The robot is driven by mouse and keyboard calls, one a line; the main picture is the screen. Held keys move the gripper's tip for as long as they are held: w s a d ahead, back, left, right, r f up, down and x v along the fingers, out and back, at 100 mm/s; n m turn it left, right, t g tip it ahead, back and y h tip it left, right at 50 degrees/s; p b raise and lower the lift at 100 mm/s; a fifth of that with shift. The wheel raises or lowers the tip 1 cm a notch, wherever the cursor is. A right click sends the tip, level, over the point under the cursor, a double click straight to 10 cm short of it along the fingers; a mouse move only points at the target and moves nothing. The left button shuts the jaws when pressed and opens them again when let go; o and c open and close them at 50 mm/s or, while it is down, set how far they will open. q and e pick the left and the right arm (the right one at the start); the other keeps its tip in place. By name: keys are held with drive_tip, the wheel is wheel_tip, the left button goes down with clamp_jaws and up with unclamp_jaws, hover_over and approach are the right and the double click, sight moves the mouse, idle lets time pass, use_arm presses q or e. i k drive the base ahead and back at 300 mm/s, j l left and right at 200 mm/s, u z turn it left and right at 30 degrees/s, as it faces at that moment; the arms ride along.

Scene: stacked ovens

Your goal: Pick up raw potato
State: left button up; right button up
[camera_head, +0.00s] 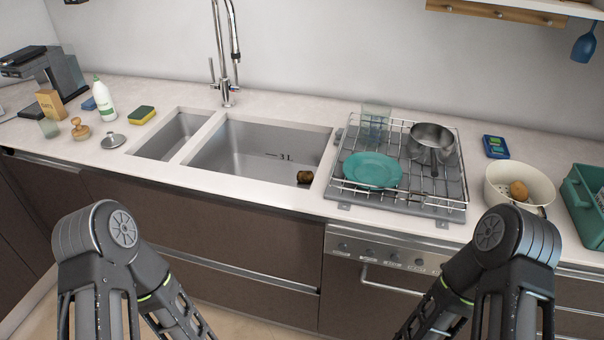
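A round brown potato-like item (518,190) lies inside a cream bowl (535,206) on the counter at the right. A smaller dark brown item (305,177) lies in the right front corner of the large sink basin; it is too small to tell what it is. I cannot tell for certain which of the two is the raw potato. My two arms come in at the bottom left and bottom right, and their forearms run down out of the picture. Neither gripper shows. Both brown items are clear of my arms.
A teal basket (582,203) stands right of the bowl. A tall faucet (226,60) rises behind the sink.

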sight(303, 176)
drive_tip(key=i+j+u, duration=0.65)
drive_tip(key=i+u, duration=0.15)
drive_tip(key=i, duration=0.2)
